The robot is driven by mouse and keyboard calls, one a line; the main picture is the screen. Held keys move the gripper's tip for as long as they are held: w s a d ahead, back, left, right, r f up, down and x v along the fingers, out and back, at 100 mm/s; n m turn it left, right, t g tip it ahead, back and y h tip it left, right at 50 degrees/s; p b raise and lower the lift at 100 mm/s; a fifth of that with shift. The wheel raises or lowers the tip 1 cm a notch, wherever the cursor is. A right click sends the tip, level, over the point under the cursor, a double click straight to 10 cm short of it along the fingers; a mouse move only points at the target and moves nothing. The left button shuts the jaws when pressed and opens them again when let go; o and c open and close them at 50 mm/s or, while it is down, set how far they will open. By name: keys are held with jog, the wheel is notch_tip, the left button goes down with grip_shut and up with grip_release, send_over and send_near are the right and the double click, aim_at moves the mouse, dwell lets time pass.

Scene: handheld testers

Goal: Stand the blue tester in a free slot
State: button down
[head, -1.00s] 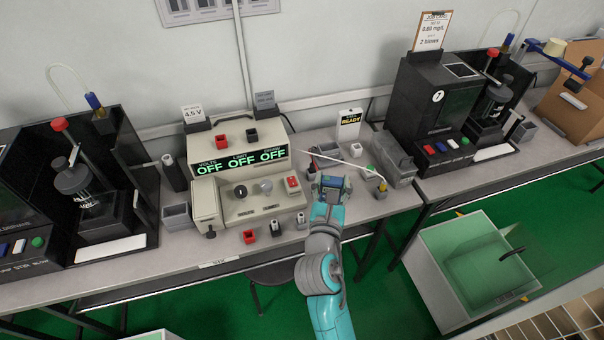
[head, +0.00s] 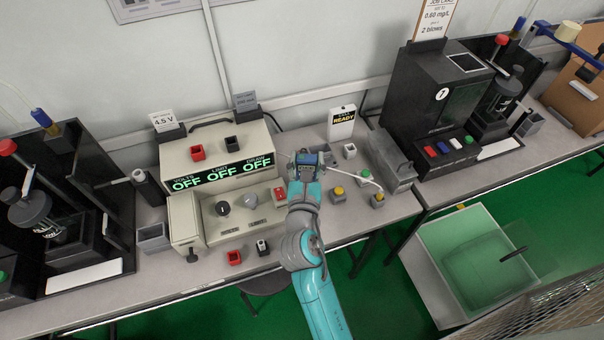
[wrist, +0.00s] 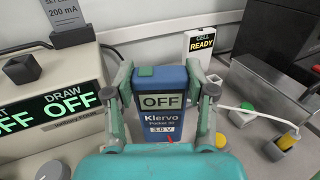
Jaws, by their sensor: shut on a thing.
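My gripper (head: 306,160) is shut on the blue tester (wrist: 163,112), at the bench's back middle, just right of the beige power supply. In the wrist view, the tester is upright between the two fingers (wrist: 165,95). Its face shows a grey-green display reading OFF, the name Klervo and 3.0 V, with a green button on top. In the head view, the tester (head: 306,158) is small and partly covered by my gripper. Its lower end is hidden in the wrist view. I cannot make out a free slot; a grey open-topped holder (head: 391,163) stands to the right.
The beige power supply (head: 222,160) reads OFF on its displays. A white CELL READY sign (head: 341,124) stands behind. A black machine (head: 436,105) stands further right.

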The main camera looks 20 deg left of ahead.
jog(key=shift+f, duration=3.1)
jog(key=shift+c, duration=1.9)
grip_release()
jog(key=shift+f, duration=0.15)
jog(key=shift+s, duration=0.15)
jog(key=s+d, duration=0.2)
jog(key=s, duration=0.9)
jog(key=shift+s+d+r, duration=0.2)
jog(key=shift+s+r, duration=0.05)
jog(key=shift+f, duration=0.1)
